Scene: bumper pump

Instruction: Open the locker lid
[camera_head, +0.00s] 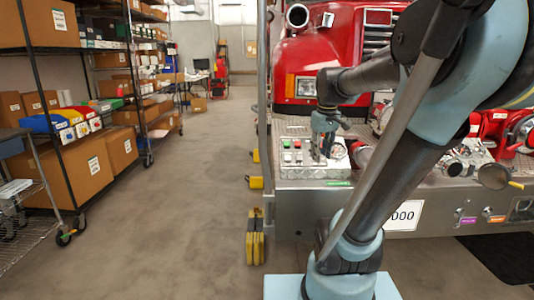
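A red fire truck (345,30) stands at the right, with a metal bumper deck in front of it. A light control panel (297,158) with green and red buttons and a gauge sits on the deck's left end. My gripper (322,150) points down over this panel, small and dark in the view. I cannot tell whether its fingers are apart or whether it touches the panel. I cannot make out a locker lid for certain; my arm hides much of the deck's middle.
Red pump fittings (515,130) and hose parts (468,157) are on the deck's right. Yellow wheel chocks (255,237) stand on the floor by the bumper. Shelves with cardboard boxes (70,165) line the left. The concrete aisle (185,205) between is clear.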

